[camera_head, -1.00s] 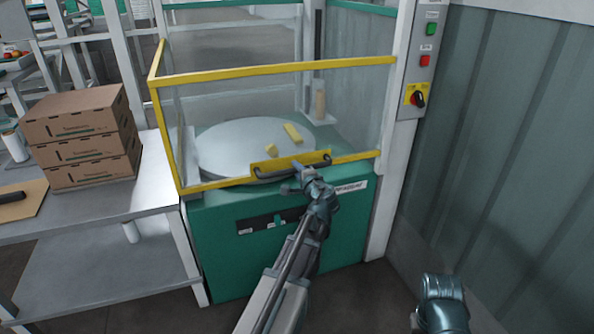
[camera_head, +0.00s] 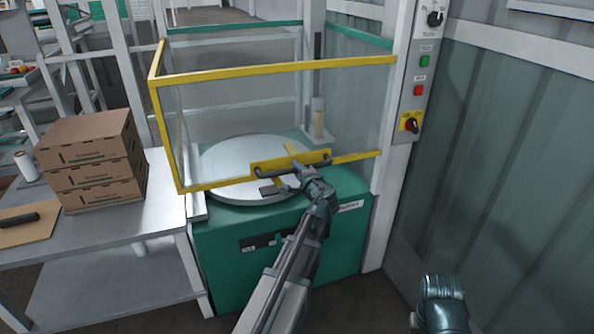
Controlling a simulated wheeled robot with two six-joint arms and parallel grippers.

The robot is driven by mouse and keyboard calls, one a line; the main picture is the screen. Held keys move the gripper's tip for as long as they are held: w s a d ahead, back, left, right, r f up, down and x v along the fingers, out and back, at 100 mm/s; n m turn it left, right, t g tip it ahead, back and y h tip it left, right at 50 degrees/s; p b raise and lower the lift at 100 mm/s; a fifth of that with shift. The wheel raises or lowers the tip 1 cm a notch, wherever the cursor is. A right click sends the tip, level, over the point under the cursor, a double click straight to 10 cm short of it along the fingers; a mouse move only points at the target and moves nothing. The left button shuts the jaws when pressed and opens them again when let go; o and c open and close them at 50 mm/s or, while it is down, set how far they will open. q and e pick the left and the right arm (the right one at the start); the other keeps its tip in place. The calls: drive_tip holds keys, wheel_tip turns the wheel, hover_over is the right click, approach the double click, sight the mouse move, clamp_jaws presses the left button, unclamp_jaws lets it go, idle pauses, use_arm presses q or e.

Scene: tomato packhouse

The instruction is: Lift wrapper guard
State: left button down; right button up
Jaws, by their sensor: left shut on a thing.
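The wrapper guard (camera_head: 272,68) is a clear panel in a yellow frame at the front of the green wrapping machine (camera_head: 282,230). Its lower yellow bar carries a dark handle (camera_head: 264,175). The guard's lower edge hangs in front of the round turntable (camera_head: 228,152), above the green base. My left gripper (camera_head: 300,177) is at the right part of the handle and shut on it; the fingertips are partly hidden. My right arm (camera_head: 440,302) shows at the lower right, but its gripper cannot be made out.
A steel table (camera_head: 165,212) on the left holds stacked brown cartons (camera_head: 92,155). A control panel (camera_head: 416,90) with buttons is on the white post to the right. A corrugated wall (camera_head: 520,190) closes the right side.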

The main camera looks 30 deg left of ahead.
use_arm(q)
wheel_tip(320, 180, up, 41)
drive_tip(key=p, duration=3.9)
drive_tip(key=c, duration=0.7)
unclamp_jaws()
drive_tip(key=shift+c, duration=0.2)
drive_tip(key=p+v, duration=0.2)
drive_tip(key=v, duration=1.1)
drive_tip(key=shift+s+d+r+p, duration=0.2)
drive_tip(key=shift+s+d+p, duration=0.05)
drive_tip(key=shift+s+p, duration=0.1)
drive_tip(key=shift+w, duration=0.1)
